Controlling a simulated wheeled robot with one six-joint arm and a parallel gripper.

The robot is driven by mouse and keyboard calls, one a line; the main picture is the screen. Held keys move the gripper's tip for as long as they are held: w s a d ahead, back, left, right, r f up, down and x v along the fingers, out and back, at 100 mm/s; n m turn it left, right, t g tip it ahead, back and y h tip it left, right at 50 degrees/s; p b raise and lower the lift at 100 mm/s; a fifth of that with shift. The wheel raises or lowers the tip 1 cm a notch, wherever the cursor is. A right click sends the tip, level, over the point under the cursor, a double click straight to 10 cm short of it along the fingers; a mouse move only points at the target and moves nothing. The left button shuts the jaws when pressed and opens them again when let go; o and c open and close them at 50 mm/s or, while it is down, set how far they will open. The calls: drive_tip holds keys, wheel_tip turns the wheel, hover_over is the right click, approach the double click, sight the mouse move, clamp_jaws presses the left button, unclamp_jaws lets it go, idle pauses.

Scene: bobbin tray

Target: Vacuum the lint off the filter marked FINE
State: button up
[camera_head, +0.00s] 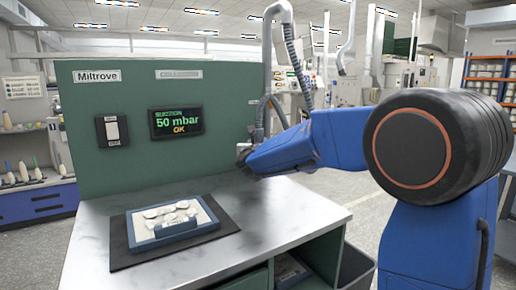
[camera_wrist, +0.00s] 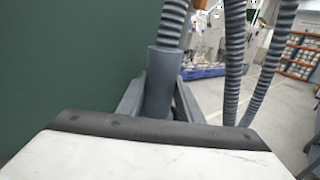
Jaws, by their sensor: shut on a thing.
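My gripper (camera_wrist: 160,98) is shut on a grey suction nozzle (camera_wrist: 158,85) with a ribbed hose (camera_wrist: 173,22) running up from it. In the head view my gripper (camera_head: 244,156) is at the right edge of the green panel, above the bench, and its grip is too small to make out there. A shallow tray (camera_head: 212,213) with a blue-grey front lies on a dark mat (camera_head: 128,258) on the bench, left of and below my gripper. Several small pale round pieces (camera_head: 182,205) sit in it. No marking FINE is readable and no lint can be made out.
The metal bench top (camera_head: 265,225) is clear right of the mat. More ribbed hoses (camera_wrist: 235,60) hang right of the nozzle.

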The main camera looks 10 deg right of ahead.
drive_tip(key=shift+r, duration=6.35)
